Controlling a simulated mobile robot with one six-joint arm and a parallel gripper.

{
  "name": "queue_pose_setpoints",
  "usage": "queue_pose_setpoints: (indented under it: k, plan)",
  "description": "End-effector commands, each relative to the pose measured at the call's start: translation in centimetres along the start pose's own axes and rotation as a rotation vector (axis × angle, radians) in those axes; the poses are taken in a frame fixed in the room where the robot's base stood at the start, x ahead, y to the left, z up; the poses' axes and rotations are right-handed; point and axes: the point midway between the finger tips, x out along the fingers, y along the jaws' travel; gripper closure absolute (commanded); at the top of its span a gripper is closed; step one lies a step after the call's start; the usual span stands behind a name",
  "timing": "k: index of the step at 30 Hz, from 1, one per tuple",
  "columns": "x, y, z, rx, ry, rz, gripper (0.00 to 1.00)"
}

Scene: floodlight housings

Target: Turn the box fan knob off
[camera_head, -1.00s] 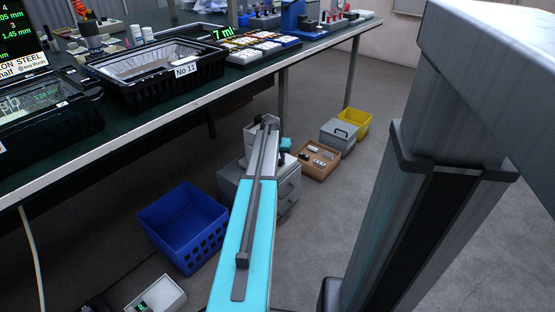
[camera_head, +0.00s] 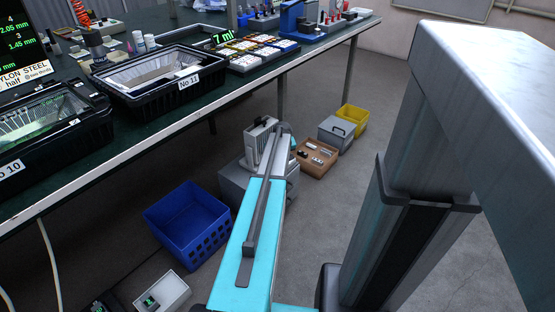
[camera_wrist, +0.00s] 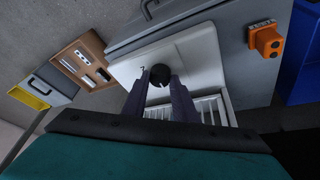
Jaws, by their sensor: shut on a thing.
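The box fan (camera_head: 258,133) is a pale box with a slatted grille, standing on a grey cabinet under the bench's end. In the wrist view its white face (camera_wrist: 205,58) and part of the white grille (camera_wrist: 212,111) show close up. The round dark knob (camera_wrist: 160,73) sits on that white face. My gripper (camera_wrist: 161,80) has its two fingers on either side of the knob and is shut on it. The fingers partly cover the knob, and its pointer cannot be made out. In the head view my arm hides the knob and the fingertips.
The grey cabinet (camera_head: 234,178) carries an orange item (camera_wrist: 266,40). A blue crate (camera_head: 187,225) stands to the left on the floor. A brown tray (camera_head: 316,158), a grey toolbox (camera_head: 336,132) and a yellow bin (camera_head: 353,118) lie beyond. The bench edge (camera_head: 120,152) runs above left.

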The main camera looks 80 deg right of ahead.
Motion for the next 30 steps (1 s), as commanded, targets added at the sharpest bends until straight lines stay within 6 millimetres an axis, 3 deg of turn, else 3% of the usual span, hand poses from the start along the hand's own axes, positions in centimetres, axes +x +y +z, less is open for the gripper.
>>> queue_pose_setpoints:
  k: [16, 17, 19, 30]
  plan:
    - [0.03, -0.57, -0.46, -0.022, 0.01, -0.017, 0.97]
    - [0.03, -0.57, -0.45, -0.022, 0.01, -0.017, 0.69]
    - [0.02, -0.5, -0.39, -0.021, 0.009, -0.016, 0.57]
    - [-0.14, -0.16, -0.11, -0.018, 0.005, -0.013, 0.56]
